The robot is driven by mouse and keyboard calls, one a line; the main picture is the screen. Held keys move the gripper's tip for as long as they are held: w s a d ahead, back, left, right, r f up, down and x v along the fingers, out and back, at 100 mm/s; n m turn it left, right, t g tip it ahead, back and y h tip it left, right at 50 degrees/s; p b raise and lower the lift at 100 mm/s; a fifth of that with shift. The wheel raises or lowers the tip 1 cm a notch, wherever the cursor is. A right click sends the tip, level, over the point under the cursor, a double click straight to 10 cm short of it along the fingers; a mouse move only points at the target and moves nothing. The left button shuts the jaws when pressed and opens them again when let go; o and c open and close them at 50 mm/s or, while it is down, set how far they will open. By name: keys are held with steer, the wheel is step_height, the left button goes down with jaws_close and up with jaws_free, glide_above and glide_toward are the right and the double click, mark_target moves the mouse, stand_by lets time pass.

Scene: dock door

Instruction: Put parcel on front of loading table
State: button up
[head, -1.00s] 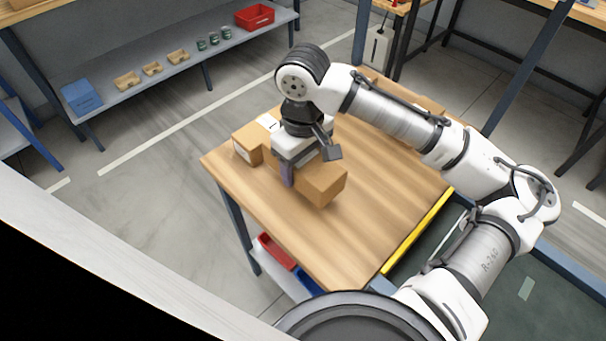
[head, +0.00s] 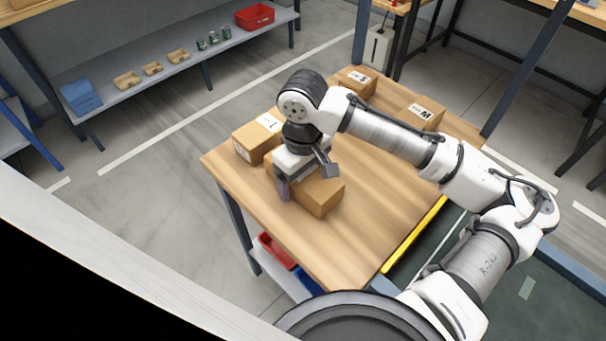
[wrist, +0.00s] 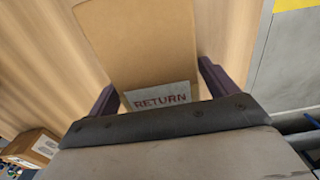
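A brown box parcel (head: 320,193) is at my gripper (head: 300,182), low over or on the left-middle part of the wooden loading table (head: 370,235). From the head view I cannot tell whether its underside touches the tabletop. In the wrist view the parcel (wrist: 140,45) lies between the two dark fingers of my gripper (wrist: 160,84), which are close against its sides. Its white label reads RETURN. My gripper points down and hides part of the parcel in the head view.
Parcels marked L (head: 257,138), S (head: 357,82) and M (head: 420,113) stand along the table's far side. A yellow strip (head: 415,236) marks the near right edge. The tabletop nearest me is clear. A grey shelf (head: 150,95) stands beyond.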

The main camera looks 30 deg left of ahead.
step_height(320, 180, up, 12)
steer(key=shift+r, duration=0.15)
stand_by(0.5)
